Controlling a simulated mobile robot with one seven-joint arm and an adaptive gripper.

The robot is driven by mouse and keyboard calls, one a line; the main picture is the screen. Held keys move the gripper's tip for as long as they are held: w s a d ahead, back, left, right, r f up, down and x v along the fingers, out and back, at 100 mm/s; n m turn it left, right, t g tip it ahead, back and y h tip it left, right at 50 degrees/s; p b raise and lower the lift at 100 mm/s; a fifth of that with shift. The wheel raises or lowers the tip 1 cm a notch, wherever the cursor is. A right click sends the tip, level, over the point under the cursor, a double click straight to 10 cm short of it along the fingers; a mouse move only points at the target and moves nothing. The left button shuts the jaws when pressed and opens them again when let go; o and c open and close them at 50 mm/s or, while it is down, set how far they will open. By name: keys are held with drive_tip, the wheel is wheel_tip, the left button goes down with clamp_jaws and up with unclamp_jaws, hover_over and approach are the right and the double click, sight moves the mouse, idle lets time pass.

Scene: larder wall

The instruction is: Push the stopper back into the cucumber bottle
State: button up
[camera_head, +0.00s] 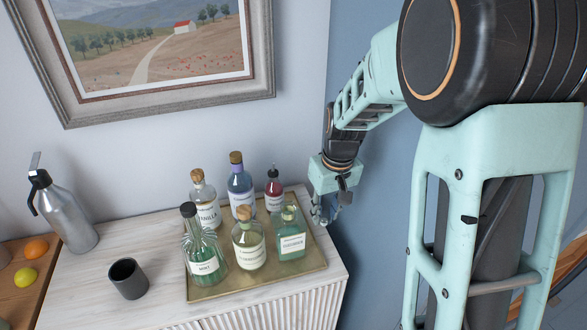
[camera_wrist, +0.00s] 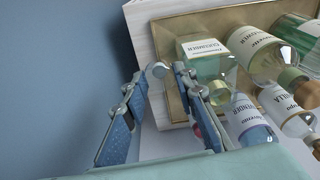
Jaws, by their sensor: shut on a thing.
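The cucumber bottle (camera_head: 291,238) is squarish clear glass with green liquid and a white label. It stands upright at the right front of the brass tray, and no stopper shows in its neck. In the wrist view the cucumber bottle (camera_wrist: 203,53) is right of the fingers, its label upside down. My gripper (camera_head: 322,212) is right of the bottle, beyond the tray's right edge. In the wrist view my gripper (camera_wrist: 158,76) is shut on a small pale, rounded stopper (camera_wrist: 158,69) at the fingertips. The stopper's lower part is hard to make out.
The brass tray (camera_head: 205,296) also holds several bottles close left of and behind the cucumber bottle, including mint (camera_head: 201,262) and a red one (camera_head: 273,190). A dark cup (camera_head: 128,279) and a metal siphon (camera_head: 67,215) stand left. Space right of the cabinet is clear.

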drive_tip(key=w+a+r+n+y, duration=0.1)
drive_tip(key=w+a+r+n, duration=0.2)
drive_tip(key=a+r+n, duration=0.6)
drive_tip(key=shift+m, duration=0.5)
drive_tip(key=shift+f+b, duration=2.15)
drive_tip(key=shift+f, duration=0.4)
drive_tip(key=shift+d+f+b, duration=0.1)
drive_tip(key=shift+f+b, duration=0.25)
drive_tip(key=shift+f, duration=0.25)
drive_tip(key=o, duration=1.4)
drive_tip(key=shift+r, duration=0.1)
